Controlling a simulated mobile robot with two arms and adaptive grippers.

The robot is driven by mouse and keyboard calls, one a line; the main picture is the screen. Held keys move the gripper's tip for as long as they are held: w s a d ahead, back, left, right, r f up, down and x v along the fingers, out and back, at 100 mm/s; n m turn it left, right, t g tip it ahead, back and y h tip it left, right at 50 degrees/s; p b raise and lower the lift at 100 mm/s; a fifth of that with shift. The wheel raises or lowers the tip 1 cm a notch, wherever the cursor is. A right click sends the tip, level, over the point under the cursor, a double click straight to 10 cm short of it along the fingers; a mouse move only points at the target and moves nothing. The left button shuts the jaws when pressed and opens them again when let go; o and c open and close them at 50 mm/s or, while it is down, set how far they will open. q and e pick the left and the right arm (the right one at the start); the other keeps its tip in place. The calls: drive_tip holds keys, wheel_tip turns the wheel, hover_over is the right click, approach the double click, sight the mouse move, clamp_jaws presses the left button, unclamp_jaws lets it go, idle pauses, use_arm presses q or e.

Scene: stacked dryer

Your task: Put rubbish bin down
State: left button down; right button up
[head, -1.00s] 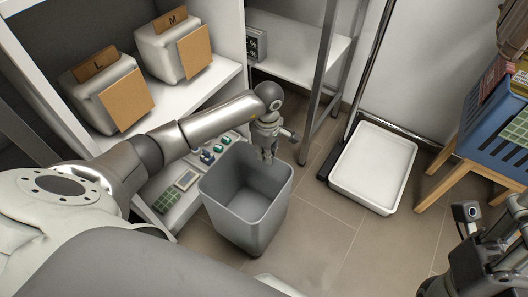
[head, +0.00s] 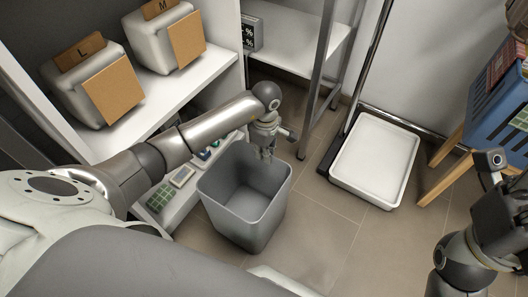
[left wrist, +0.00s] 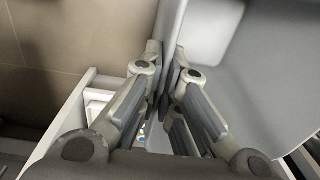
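The rubbish bin (head: 243,213) is a grey, open-topped, empty-looking bin, upright in the middle of the head view. My left gripper (head: 266,153) reaches down to its far rim. In the left wrist view the two fingers (left wrist: 168,75) are close together on either side of the bin's thin rim. The grey bin wall (left wrist: 255,50) fills the right of that view. I cannot tell whether the bin's base touches the floor. My right gripper (head: 490,215) is at the right edge of the head view, away from the bin; its fingers are not clear.
A shelf unit (head: 185,95) with white boxes and small items stands close on the left. A white tray (head: 375,160) lies on the floor to the right. A blue crate (head: 500,110) sits on a wooden stand. Tiled floor (head: 325,235) is clear between bin and tray.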

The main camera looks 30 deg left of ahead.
use_arm(q)
drive_tip(key=shift+f, duration=0.1)
drive_tip(key=c, duration=1.6)
unclamp_jaws()
drive_tip(key=shift+c, duration=0.2)
